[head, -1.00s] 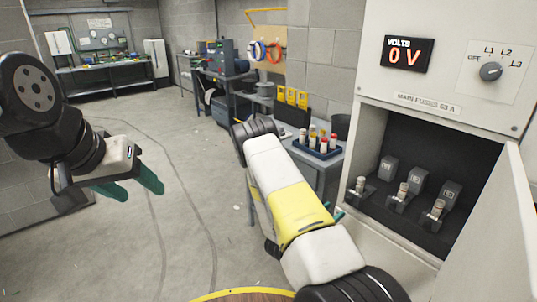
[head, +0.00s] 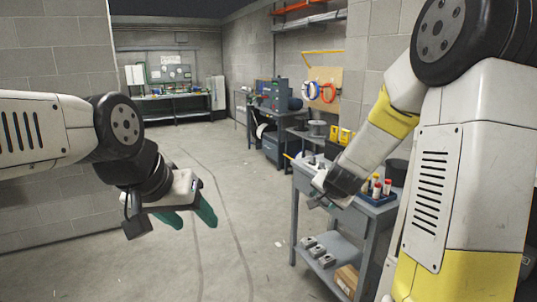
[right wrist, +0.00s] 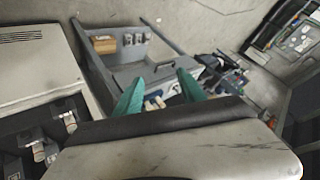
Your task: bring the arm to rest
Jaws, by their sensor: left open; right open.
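My left gripper (head: 190,218) has two teal fingers. It is apart and empty over the floor at the left of the head view. My right arm fills the right side of the head view. Its gripper (head: 316,200) is small and partly hidden there, by the near end of the grey cart (head: 340,218). In the right wrist view its teal fingers (right wrist: 160,82) stand apart with nothing held between them. The cart lies beyond them in that view.
A blue tray (head: 384,198) with several fuses is on the cart. Grey blocks (head: 315,252) and a cardboard box (head: 348,278) lie on its lower shelf. The cabinet (right wrist: 38,60) with fuses shows at the left in the wrist view.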

